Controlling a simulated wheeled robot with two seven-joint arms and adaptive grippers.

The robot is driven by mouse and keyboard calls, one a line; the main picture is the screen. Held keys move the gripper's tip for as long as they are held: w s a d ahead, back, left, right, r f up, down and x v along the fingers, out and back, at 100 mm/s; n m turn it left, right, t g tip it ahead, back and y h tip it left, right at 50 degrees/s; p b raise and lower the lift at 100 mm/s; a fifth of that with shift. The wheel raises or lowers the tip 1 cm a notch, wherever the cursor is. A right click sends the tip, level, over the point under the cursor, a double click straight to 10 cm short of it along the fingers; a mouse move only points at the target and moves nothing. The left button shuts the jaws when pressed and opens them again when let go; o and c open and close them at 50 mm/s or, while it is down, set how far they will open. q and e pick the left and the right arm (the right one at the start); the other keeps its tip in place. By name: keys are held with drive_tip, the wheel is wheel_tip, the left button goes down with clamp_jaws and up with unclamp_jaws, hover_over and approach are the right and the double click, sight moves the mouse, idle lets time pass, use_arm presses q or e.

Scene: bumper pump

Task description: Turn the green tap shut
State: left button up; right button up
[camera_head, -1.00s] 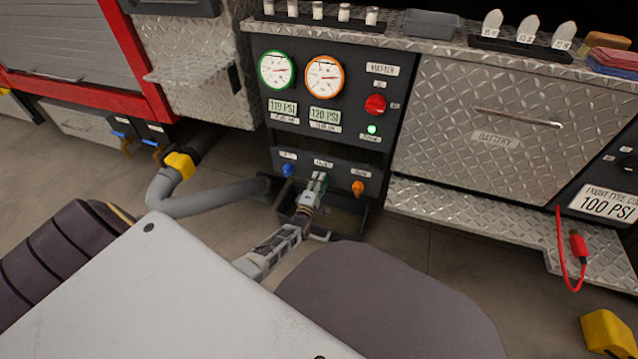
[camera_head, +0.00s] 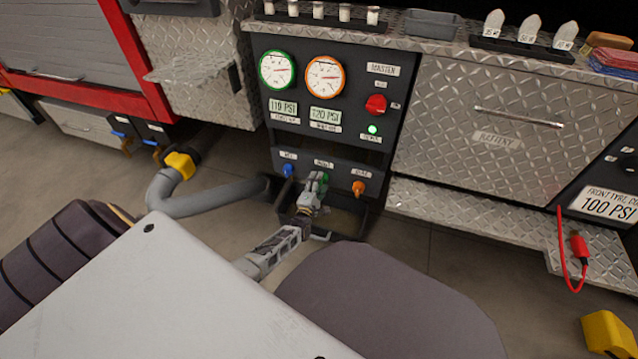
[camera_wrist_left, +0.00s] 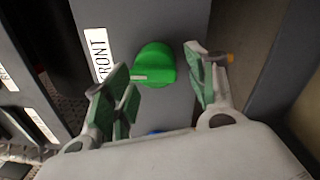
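The green tap (camera_wrist_left: 154,64) is a round knob with a ridge and a white mark, next to a label reading FRONT in the left wrist view. In the head view a little of the green tap (camera_head: 324,179) shows between a blue tap and an orange tap, mostly hidden by my gripper. My left gripper (camera_head: 316,180) is at the tap. In the left wrist view its fingers (camera_wrist_left: 163,88) are spread on either side of the knob, with a gap to each side. It holds nothing. My right gripper is not in view.
The blue tap (camera_head: 289,170) and orange tap (camera_head: 358,188) sit close on either side. Above are two gauges, a red master knob (camera_head: 375,104) and a lit green lamp (camera_head: 372,129). An open tray (camera_head: 348,224) lies below. A grey hose (camera_head: 215,197) runs left.

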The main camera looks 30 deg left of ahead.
use_arm(q)
drive_tip(key=shift+w+d+r, duration=0.1)
idle(0.3)
drive_tip(key=v, duration=1.2)
idle(0.6)
idle(0.5)
